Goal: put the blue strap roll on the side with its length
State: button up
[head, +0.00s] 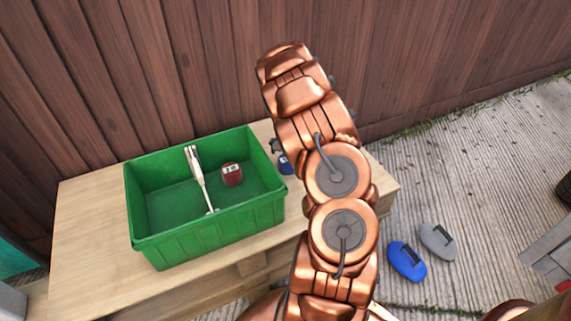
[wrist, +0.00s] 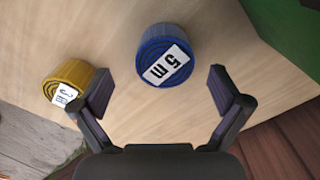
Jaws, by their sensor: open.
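The blue strap roll (wrist: 165,58) stands on the wooden table with a white label reading "5 m". In the head view only a sliver of it (head: 286,164) shows beside my arm. My gripper (wrist: 160,88) is open and empty, its fingertips apart on either side just short of the blue roll. The green crate (head: 205,240) stands on the table left of my arm. A long pale bar (head: 200,180) lies across it from back to front. A dark red roll (head: 232,174) with a white label sits right of the bar; its label is too small to read surely.
A yellow roll (wrist: 75,82) with a partly legible label stands left of the blue one, near the left fingertip and the table edge. Bare tabletop (head: 85,235) lies left of the crate. A wooden fence (head: 150,80) rises behind. Blue (head: 407,261) and grey (head: 437,241) objects lie on the ground.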

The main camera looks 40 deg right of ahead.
aim_at(287, 163)
jog(key=shift+w+f+b, duration=0.15)
jog(key=shift+f+b, duration=0.15)
jog(key=shift+f, duration=1)
jog(key=shift+w+f+b, duration=0.1)
jog(key=shift+f+b, duration=0.2)
jog(key=shift+f, duration=0.95)
jog(key=shift+c, duration=0.4)
jog(key=c, duration=1.4)
jog(key=shift+r, duration=0.15)
